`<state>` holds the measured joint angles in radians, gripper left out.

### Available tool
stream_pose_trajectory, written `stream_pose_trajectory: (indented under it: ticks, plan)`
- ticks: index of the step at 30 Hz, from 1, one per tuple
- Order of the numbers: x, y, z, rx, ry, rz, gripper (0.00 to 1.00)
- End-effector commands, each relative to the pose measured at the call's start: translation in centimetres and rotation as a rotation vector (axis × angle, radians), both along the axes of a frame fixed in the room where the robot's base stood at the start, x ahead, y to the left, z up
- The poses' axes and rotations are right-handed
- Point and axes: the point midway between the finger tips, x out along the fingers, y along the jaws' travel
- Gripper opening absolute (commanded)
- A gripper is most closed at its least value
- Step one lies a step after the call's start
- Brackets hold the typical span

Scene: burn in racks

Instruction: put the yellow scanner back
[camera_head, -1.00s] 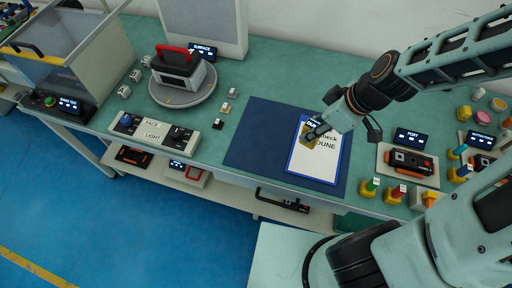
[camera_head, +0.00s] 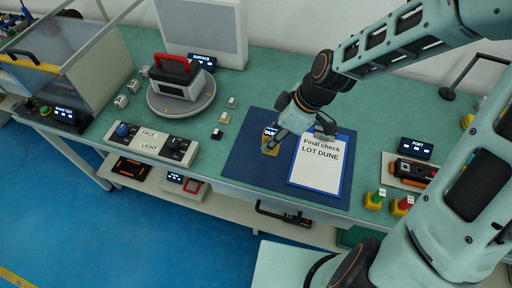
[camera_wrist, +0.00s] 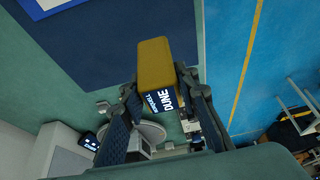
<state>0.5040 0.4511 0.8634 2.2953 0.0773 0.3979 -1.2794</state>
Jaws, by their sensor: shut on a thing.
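The yellow scanner (camera_head: 269,148) has a small dark screen with the word DUNE. My gripper (camera_head: 284,130) is shut on it above the dark blue mat (camera_head: 238,155), left of the clipboard. In the wrist view the scanner's yellow body (camera_wrist: 155,62) sits between my gripper's fingers (camera_wrist: 160,105), its screen facing the camera. I cannot tell whether the scanner touches the mat.
A clipboard (camera_head: 318,168) reading "Final check LOT DUNE" lies on the mat. A turntable (camera_head: 160,101) bears a red-handled unit (camera_head: 176,76). A FACE/LIGHT panel (camera_head: 150,142) is at the front left. An orange-black unit (camera_head: 414,172) sits by the PORT display (camera_head: 416,148).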

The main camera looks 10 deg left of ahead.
Motion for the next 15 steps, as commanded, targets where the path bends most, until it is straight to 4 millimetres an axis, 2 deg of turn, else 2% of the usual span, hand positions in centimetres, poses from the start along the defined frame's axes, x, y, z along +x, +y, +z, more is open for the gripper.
stream_pose_trajectory:
  ticks: [9,15]
  plan:
    - [1.1,3.2,-4.0,0.000,0.003,0.004,0.00]
    - [1.6,4.2,-5.2,0.000,0.001,0.001,0.00]
